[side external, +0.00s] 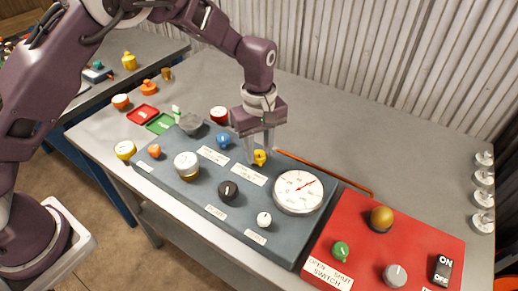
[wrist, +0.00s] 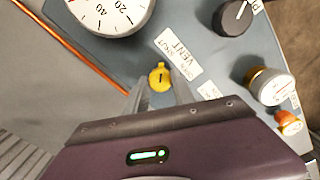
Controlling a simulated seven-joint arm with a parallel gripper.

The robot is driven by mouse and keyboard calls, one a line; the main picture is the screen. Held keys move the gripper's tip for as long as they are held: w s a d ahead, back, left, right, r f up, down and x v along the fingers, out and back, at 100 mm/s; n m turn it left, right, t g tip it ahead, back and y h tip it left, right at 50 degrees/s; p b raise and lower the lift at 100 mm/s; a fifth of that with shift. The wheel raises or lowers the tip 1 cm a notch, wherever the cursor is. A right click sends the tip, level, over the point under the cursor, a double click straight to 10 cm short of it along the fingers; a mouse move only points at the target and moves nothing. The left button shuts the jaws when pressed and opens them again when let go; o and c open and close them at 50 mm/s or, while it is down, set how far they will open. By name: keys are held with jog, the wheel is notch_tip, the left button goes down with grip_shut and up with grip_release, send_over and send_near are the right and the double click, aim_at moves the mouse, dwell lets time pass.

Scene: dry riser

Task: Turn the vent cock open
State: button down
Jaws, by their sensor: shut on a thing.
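The vent cock is a small yellow knob (side external: 260,157) on the blue-grey panel, left of the big white gauge in the side external view. In the wrist view the yellow knob (wrist: 160,77) shows a short dark mark and sits beside a white label (wrist: 178,54) reading VENT. My gripper (side external: 261,150) points down from above, with its fingers shut on the knob. In the wrist view the two fingers (wrist: 160,96) stand on either side of it. The knob's lower part is partly hidden by the fingers.
The pressure gauge (side external: 298,191) stands close right of the vent cock. A black knob (side external: 228,190), a blue knob (side external: 223,140) and a white-topped knob (side external: 186,164) are nearby on the panel. A red panel (side external: 440,240) lies at right. An orange rod (side external: 320,171) runs behind the panel.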

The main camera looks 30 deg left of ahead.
jog(key=m, duration=0.3)
jog(key=shift+m, duration=0.4)
jog(key=m, duration=0.4)
jog(key=shift+m, duration=0.3)
jog(key=m, duration=0.4)
jog(key=shift+m, duration=2.4)
jog(key=c, duration=1.1)
grip_release()
jog(key=shift+o, duration=0.2)
